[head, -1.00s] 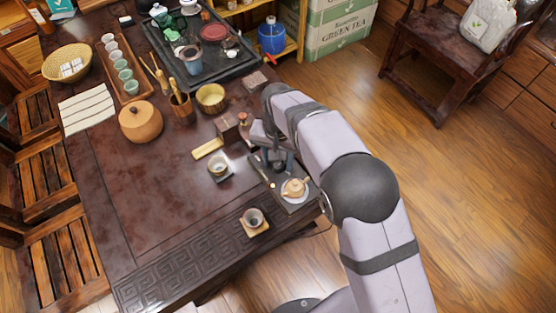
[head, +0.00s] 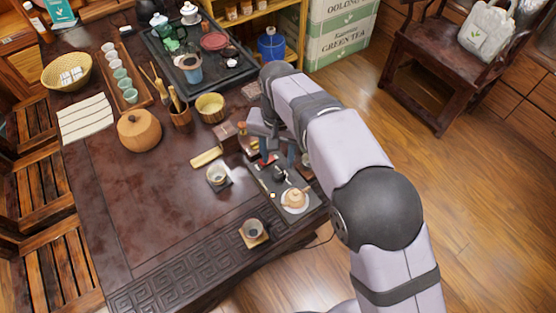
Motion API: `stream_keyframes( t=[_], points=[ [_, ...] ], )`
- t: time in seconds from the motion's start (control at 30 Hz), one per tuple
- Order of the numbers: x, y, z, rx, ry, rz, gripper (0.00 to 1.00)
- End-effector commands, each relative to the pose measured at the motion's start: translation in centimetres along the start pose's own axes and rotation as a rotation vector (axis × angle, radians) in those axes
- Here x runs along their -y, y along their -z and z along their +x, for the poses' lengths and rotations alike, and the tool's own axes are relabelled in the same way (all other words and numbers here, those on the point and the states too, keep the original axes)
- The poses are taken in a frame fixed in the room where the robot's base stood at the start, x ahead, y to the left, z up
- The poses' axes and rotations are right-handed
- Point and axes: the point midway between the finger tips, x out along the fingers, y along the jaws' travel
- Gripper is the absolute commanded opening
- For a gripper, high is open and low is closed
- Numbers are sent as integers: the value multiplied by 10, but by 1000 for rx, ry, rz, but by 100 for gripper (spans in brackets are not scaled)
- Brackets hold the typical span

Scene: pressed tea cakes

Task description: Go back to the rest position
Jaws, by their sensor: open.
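My gripper (head: 277,157) hangs over the right side of the dark wooden table (head: 150,215), just beyond a dark tray (head: 272,188). It looks empty, and its jaws are open, though my own arm partly hides them. On the tray, a small tan teapot-like piece (head: 295,197) sits on a white round base. A small dark item (head: 280,175) lies beside it, nearer my gripper. No tea cake can be made out clearly.
Cups stand on small mats left (head: 217,175) and front (head: 253,229) of the tray. A yellow block (head: 206,158), a brown box (head: 228,134), a yellow bowl (head: 210,107) and a round wooden jar (head: 139,130) stand nearby. The table's left middle is clear.

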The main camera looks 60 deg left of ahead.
Motion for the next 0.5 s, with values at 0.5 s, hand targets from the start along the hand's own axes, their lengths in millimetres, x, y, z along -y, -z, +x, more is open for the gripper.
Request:
stream_keyframes(
  t=[0.5],
  points=[
    [-7, 2, -3, 0, 0, 8, 41]
  ],
)
